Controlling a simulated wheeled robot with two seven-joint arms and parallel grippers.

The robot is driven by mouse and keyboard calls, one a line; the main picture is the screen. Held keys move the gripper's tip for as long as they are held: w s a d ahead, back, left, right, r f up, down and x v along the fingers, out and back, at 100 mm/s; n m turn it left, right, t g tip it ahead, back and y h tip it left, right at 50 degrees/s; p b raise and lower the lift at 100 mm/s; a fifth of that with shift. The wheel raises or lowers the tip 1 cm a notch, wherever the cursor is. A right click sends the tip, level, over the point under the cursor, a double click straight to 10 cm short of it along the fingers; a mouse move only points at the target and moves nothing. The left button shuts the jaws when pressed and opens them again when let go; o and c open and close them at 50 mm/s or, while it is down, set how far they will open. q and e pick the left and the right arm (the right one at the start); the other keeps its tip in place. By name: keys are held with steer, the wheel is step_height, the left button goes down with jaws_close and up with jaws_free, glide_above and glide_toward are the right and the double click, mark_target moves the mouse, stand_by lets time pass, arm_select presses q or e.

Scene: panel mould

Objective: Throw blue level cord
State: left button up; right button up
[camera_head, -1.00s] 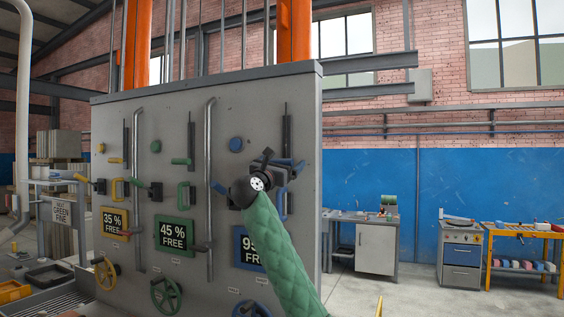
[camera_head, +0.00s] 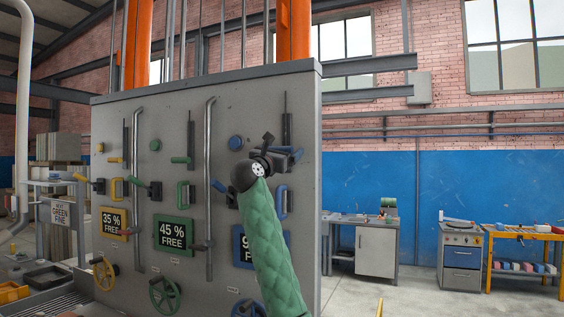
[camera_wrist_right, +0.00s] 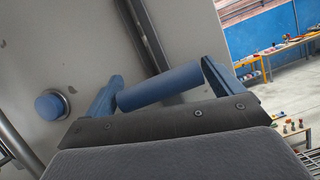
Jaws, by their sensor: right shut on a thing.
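The grey panel (camera_head: 225,120) has a blue part with a tall dark slot (camera_head: 287,128) at its right end. My right gripper (camera_head: 287,153) is at this slot, in front of the panel. In the right wrist view a blue cylindrical handle (camera_wrist_right: 158,88) lies between the two blue fingers of my right gripper (camera_wrist_right: 160,90), which is shut on it. In the head view the gripper hides most of the handle. A round blue knob (camera_head: 236,143) sits to its left, also in the wrist view (camera_wrist_right: 51,105). My left gripper is in neither view.
A blue loop handle (camera_head: 281,203) lies just below the gripper, partly behind my arm. Green (camera_head: 181,160) and yellow (camera_head: 115,160) handles sit further left, with upright pipes (camera_head: 209,180) between.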

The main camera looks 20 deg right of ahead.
steer(key=shift+r, duration=0.9)
step_height(320, 180, up, 4)
steer(key=shift+r, duration=0.8)
steer(key=shift+s+r, duration=0.1)
steer(key=shift+r, duration=0.1)
steer(key=o, duration=1)
steer(key=shift+o, duration=0.4)
steer(key=shift+a+f, duration=0.2)
steer(key=shift+f, duration=0.1)
steer(key=shift+s+a+f+b, duration=0.15)
steer(key=shift+a+b, duration=0.05)
steer(key=shift+b, duration=0.3)
arm_select(q)
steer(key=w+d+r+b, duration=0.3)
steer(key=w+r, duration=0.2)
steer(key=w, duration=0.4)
steer(key=shift+b, duration=0.3)
arm_select(e)
steer(key=v, duration=0.6)
steer(key=shift+s+a, duration=0.25)
steer(key=shift+a, duration=0.05)
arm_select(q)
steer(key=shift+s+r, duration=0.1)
